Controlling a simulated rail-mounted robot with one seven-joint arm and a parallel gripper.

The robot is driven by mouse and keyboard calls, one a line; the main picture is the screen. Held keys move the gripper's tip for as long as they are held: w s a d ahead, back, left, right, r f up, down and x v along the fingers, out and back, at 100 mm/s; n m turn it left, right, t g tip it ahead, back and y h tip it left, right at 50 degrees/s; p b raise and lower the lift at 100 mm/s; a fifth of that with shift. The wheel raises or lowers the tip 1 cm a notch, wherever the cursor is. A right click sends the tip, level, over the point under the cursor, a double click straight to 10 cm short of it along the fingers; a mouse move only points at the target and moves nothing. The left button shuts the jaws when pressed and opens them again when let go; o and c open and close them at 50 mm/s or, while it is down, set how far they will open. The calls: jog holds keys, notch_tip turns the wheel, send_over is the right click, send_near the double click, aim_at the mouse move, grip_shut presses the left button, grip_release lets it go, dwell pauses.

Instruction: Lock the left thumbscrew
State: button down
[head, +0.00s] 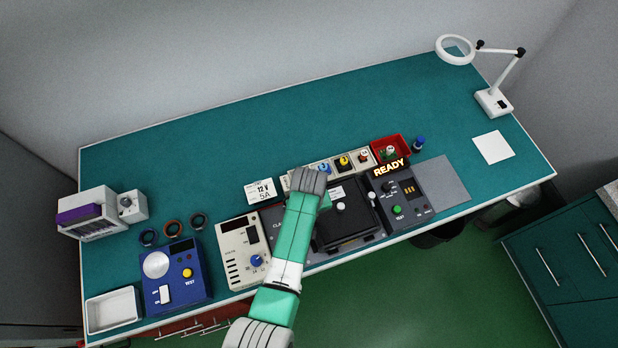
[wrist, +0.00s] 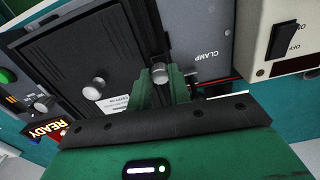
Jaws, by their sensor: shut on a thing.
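The left thumbscrew (wrist: 160,73) is a small silver knob at the edge of the black lidded fixture (wrist: 75,50), beside the grey panel marked CLAMP (wrist: 205,30). My gripper (wrist: 163,88) has its green fingers shut around this thumbscrew in the wrist view. In the head view my arm and gripper (head: 325,201) cover the left side of the fixture (head: 347,228), so the left thumbscrew is hidden there. Another silver knob (wrist: 93,88) stands on the lid. The right thumbscrew (wrist: 43,104) is on the fixture's other side. I cannot tell how far the left screw is turned.
A tester with a lit READY sign (head: 389,168) stands right of the fixture. A cream power unit (head: 243,250) stands close on the left, and a blue test box (head: 175,275) farther left. A red bin (head: 388,149) is behind. The back of the bench (head: 290,125) is clear.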

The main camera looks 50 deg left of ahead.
jog(key=m+p, duration=0.1)
jog(key=m, duration=0.5)
jog(key=shift+m, duration=0.4)
dwell(0.4)
jog(key=c, duration=1.3)
grip_release()
notch_tip(320, 180, up, 8)
jog(key=shift+f, duration=0.1)
